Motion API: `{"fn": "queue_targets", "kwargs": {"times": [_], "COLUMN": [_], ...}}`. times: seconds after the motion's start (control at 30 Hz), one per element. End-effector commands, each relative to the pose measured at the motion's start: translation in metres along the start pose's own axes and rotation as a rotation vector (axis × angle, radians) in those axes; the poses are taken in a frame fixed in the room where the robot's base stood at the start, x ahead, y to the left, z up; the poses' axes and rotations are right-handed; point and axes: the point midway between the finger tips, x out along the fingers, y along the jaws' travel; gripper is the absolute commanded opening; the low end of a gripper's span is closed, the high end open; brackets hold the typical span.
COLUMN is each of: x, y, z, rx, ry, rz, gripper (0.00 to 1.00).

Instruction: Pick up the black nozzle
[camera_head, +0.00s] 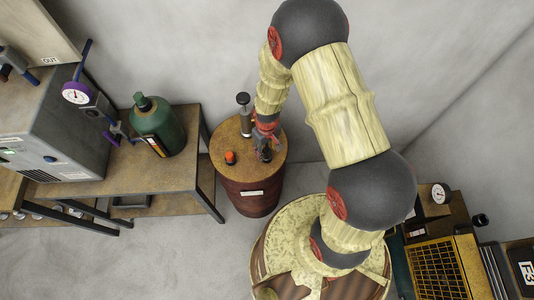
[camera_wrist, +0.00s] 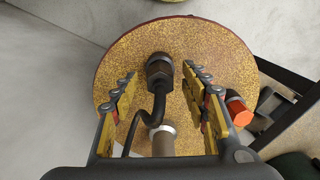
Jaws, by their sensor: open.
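The black nozzle (camera_wrist: 158,72), with a thick hex-shaped end and a thin bent tube, is on the round speckled drum top in the wrist view. My gripper (camera_wrist: 160,77) is open above it, one finger on each side, with gaps between the fingers and the nozzle's thick end. The bent tube runs back toward the palm, near the left finger. In the head view my gripper (camera_head: 264,150) points down over the drum, and I cannot make out the nozzle there.
The drum (camera_head: 250,190) also carries an orange cap (camera_head: 230,157) to the left and a tall silver cylinder with a black top (camera_head: 245,118) behind. In the wrist view the orange cap (camera_wrist: 238,112) sits just outside the right finger. A table with a green bottle (camera_head: 157,125) stands left.

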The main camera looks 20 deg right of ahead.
Motion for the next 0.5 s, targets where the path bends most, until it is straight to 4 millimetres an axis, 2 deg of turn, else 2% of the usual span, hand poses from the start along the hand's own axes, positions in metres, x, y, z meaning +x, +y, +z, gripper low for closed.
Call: {"fn": "queue_targets", "kwargs": {"times": [0.1,0.3,0.5], "x": [0.0103,0.0100,0.0099], "y": [0.0002,0.0002,0.0002], "z": [-0.0011,-0.0012,-0.0011], "rx": [0.000,0.000,0.000], "ry": [0.001,0.002,0.002], "rz": [0.000,0.000,0.000], "gripper": [0.45,0.45,0.34]}}
